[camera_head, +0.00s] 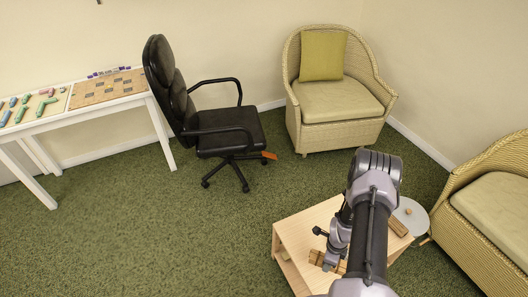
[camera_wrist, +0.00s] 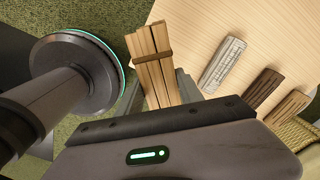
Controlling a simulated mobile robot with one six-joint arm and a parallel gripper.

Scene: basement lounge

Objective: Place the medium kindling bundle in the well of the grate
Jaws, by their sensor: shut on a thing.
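A kindling bundle (camera_wrist: 155,62) of several pale sticks with a brown band around them shows in the wrist view. My gripper (camera_wrist: 163,88) is shut on it, with a grey finger at each side. In the head view the bundle (camera_head: 318,258) is beside my gripper (camera_head: 333,262), at the left part of the light wooden table (camera_head: 292,233). I cannot tell whether it touches the tabletop. I see no other bundle to compare its size with. I cannot make out the grate in either view.
A grey ridged block (camera_wrist: 222,65), a dark brown block (camera_wrist: 262,88) and a brown block (camera_wrist: 287,108) lie on the table's right side. A round grey stand (camera_head: 414,213) is beside the table. Wicker armchairs (camera_head: 340,134) and an office chair (camera_head: 228,140) stand around; green carpet is clear at left.

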